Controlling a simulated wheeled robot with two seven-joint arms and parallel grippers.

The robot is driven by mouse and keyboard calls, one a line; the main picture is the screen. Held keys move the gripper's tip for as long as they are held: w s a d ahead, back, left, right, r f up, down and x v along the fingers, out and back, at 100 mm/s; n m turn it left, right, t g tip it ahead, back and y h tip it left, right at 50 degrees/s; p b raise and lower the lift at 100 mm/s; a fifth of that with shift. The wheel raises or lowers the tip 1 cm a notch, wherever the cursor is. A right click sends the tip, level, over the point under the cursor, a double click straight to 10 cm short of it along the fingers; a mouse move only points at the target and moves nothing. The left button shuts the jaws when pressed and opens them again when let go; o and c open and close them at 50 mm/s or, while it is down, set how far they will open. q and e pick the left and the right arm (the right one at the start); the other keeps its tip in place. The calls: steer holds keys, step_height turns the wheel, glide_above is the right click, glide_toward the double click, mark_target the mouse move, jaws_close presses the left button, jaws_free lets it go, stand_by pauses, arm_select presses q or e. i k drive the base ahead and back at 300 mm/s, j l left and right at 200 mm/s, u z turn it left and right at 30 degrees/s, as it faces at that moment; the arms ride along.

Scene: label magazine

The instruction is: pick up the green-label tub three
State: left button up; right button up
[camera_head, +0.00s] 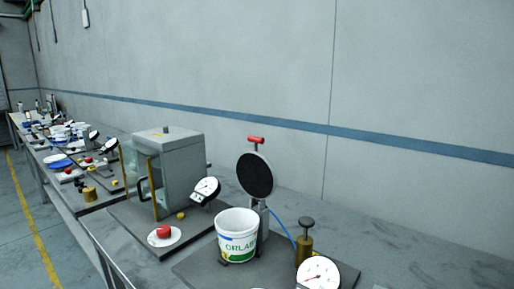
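A white open-topped tub (238,236) with a green and yellow label stands upright on a dark base plate at the lower middle of the head view. Part of its label lettering shows, but I cannot tell whether it is tub three. Other white tubs or dishes far along the bench are too small to read. Neither of my grippers is in view.
Beside the tub stands a press with a black disc (255,175) and red handle. A brass weight (304,246) and a dial gauge (319,273) are to its right. A grey cabinet (181,168) with a glass door stands to the left. The bench at right (420,257) is clear.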

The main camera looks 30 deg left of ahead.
mark_target(237, 228)
steer(key=u, duration=1.25)
